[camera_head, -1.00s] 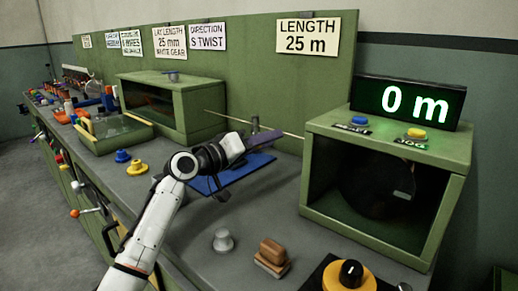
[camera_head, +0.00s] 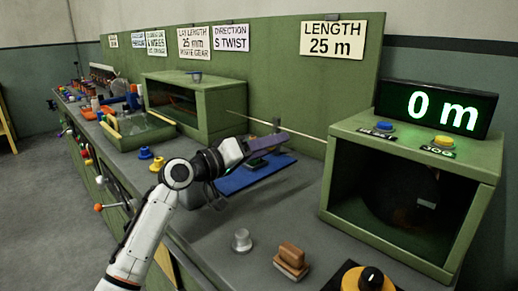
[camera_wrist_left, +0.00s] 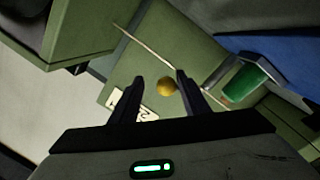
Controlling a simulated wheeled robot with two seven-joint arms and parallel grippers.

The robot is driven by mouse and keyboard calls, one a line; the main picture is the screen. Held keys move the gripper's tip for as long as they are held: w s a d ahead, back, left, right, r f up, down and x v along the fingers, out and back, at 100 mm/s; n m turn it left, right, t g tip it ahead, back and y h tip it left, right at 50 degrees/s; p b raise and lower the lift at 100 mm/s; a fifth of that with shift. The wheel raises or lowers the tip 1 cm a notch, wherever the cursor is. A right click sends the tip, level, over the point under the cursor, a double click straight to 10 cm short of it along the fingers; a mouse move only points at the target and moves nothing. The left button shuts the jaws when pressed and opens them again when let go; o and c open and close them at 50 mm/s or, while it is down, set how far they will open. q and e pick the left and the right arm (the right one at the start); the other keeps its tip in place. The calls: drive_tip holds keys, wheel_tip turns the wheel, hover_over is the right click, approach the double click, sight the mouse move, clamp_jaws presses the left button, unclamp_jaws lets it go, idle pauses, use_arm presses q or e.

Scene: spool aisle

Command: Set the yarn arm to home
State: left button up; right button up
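I cannot tell for sure which part is the yarn arm. A thin pale rod (camera_head: 300,131) reaches right from the green box (camera_head: 211,105), behind my left gripper. My left gripper (camera_head: 277,137) is above the blue mat (camera_head: 233,181). In the left wrist view its two dark fingers (camera_wrist_left: 160,78) are apart, and a small yellow ball (camera_wrist_left: 166,88) shows between them with a gap at its left. I cannot tell how far the ball is from the fingers. The rod (camera_wrist_left: 150,47) also crosses the left wrist view. My right gripper is not in view.
An open-front green housing (camera_head: 345,217) with a "0 m" display (camera_head: 437,107) stands at right. A grey knob (camera_head: 242,241), a brown block (camera_head: 291,257) and a yellow dial (camera_head: 368,280) line the front. Levers with coloured balls (camera_head: 98,207) stick out at the left edge.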

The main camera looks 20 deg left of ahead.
use_arm(q)
drive_tip(key=shift+v, duration=2.4)
